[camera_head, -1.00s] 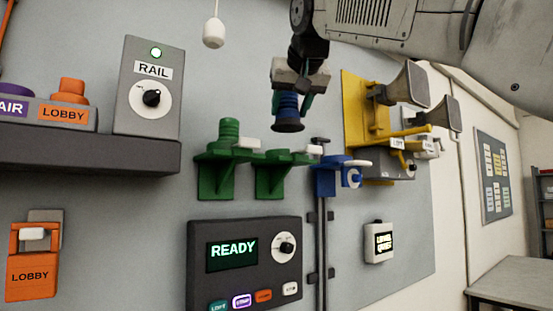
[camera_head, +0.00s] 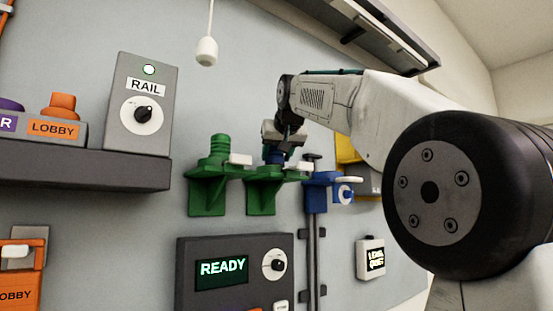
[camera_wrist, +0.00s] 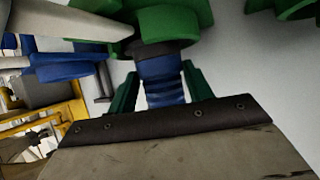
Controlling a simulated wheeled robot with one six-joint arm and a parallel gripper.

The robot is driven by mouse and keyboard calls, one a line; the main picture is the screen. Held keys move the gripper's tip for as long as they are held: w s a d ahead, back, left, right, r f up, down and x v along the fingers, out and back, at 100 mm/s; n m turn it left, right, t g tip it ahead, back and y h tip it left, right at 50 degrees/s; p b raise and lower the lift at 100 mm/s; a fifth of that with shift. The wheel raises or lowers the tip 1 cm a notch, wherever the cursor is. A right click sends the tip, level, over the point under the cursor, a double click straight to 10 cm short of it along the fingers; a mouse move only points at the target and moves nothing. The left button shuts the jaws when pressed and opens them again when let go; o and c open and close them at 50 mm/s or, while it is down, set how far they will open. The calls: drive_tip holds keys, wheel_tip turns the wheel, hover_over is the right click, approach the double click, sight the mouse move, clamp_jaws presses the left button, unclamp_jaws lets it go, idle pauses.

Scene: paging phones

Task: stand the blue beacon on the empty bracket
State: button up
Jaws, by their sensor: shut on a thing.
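The blue beacon (camera_head: 274,157) is held upright, dark base down, in my gripper (camera_head: 277,150). It is at the right-hand green bracket (camera_head: 262,190), which carries no other beacon. In the wrist view the blue beacon (camera_wrist: 161,82) sits between my two green fingers, its dark base against or just over the green bracket (camera_wrist: 178,18). I cannot tell whether the base touches the bracket. My gripper partly hides the beacon in the head view. The left-hand green bracket (camera_head: 207,192) holds a green beacon (camera_head: 219,150).
White levers (camera_head: 240,159) stick out by the green brackets. A blue clamp (camera_head: 318,191) on a dark pipe is close on the right. A grey panel reading READY (camera_head: 228,270) is below. A shelf (camera_head: 80,160) is at left; a white cord pull (camera_head: 206,51) hangs above.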

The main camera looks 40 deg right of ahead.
drive_tip(key=shift+f, duration=0.65)
drive_tip(key=o, duration=1.3)
drive_tip(key=v, duration=1.2)
